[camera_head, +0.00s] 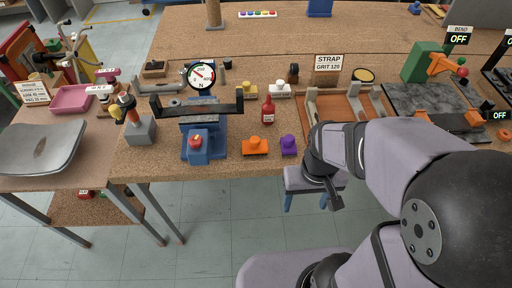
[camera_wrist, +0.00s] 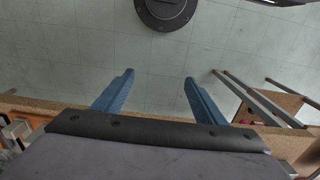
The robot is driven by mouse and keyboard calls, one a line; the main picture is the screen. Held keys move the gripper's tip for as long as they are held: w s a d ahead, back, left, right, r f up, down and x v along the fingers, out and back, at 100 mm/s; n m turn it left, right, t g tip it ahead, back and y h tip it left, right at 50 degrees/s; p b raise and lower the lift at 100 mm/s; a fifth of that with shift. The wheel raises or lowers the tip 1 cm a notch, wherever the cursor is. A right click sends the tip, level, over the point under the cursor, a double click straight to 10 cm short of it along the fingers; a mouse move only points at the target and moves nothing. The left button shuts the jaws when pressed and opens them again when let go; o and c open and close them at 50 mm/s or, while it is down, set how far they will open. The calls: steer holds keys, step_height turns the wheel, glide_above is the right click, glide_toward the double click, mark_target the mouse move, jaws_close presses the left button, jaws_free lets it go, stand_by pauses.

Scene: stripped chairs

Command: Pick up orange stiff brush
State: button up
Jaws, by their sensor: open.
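An orange block with a rounded knob on top, which looks like the orange stiff brush (camera_head: 255,147), sits near the front edge of the workbench, just left of a similar purple one (camera_head: 289,146). My gripper (camera_head: 306,207) is in front of the bench edge, to the right of and nearer than the orange brush, with its blue fingers pointing down over the floor. In the wrist view the two fingers (camera_wrist: 159,76) are spread apart with only floor between them. The brush does not show in the wrist view.
A blue vise (camera_head: 203,140) holding a dark bar stands left of the brush. A red bottle (camera_head: 267,110) stands behind it. An orange tray (camera_head: 345,108) with metal parts lies to the right. A side table (camera_head: 75,180) adjoins at left.

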steer(key=o, duration=0.5)
steer(key=shift+o, duration=0.2)
steer(key=r+m+t+h+b, duration=0.1)
steer(key=r+m+t+b, duration=0.1)
steer(key=m+t, duration=0.2)
glide_above(255, 145)
steer(key=s+a, duration=0.1)
steer(key=shift+s+f, duration=0.15)
steer(key=shift+f, duration=0.05)
